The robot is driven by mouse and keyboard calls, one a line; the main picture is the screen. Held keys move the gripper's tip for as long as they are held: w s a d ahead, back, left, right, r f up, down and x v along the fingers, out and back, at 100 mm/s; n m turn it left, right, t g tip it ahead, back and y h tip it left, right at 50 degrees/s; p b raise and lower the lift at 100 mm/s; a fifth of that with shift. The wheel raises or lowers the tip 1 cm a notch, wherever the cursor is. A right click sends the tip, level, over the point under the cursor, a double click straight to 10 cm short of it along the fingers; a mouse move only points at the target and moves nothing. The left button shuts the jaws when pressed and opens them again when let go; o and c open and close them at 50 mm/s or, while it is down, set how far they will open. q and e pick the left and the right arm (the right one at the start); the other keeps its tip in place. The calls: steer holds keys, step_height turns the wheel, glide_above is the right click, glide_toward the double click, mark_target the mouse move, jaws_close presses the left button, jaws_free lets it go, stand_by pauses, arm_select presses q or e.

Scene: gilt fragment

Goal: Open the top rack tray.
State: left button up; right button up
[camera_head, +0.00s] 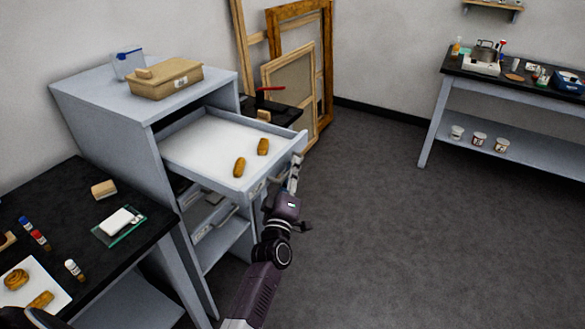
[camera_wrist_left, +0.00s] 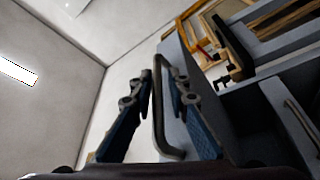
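The rack (camera_head: 105,120) is a grey cabinet at the left of the head view. Its top tray (camera_head: 200,137) is slid well out and has a white floor with two golden-brown fragments, one fragment (camera_head: 239,168) near the front and another fragment (camera_head: 263,147) farther right. My left gripper (camera_head: 295,168) is at the tray's front face, near its right end. In the left wrist view, the open fingers of my left gripper (camera_wrist_left: 162,80) stand either side of a grey bar handle (camera_wrist_left: 158,120). Contact with the bar is unclear. My right gripper is not in view.
A cardboard box (camera_head: 165,78) sits on top of the rack. Lower trays (camera_head: 222,245) are below. A black table (camera_head: 140,225) with small bottles stands at front left. Wooden frames (camera_head: 300,75) lean on the wall. A workbench (camera_head: 435,95) is at right; the floor (camera_head: 400,230) between is clear.

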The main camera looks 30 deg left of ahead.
arm_select(q)
steer(key=v, duration=1.2)
steer(key=shift+r, duration=0.1)
steer(key=s+d+f+m+g+h, duration=0.2)
steer(key=d+f+m, duration=0.15)
steer(key=f, duration=0.75)
steer(key=s+d+f+m+g+h, duration=0.1)
steer(key=d+f+m+g+h, duration=0.25)
steer(key=f, duration=0.85)
steer(key=s+d+f+m+g, duration=0.1)
steer(key=s+f+m+g, duration=0.1)
steer(key=s+f, duration=0.45)
steer(key=s+d+f+m+g, duration=0.15)
steer(key=s+f, duration=0.25)
steer(key=f, duration=0.5)
steer(key=s+f+m+g, duration=0.3)
steer(key=s+f+g, duration=0.2)
steer(key=s+f, duration=0.85)
steer(key=s+a+f+m+g, duration=0.2)
steer(key=s+f, duration=0.1)
steer(key=s, duration=0.8)
steer(key=s+a+f+m+g, duration=0.2)
steer(key=s+a, duration=0.1)
steer(key=s, duration=0.8)
steer(key=shift+f+g, duration=0.4)
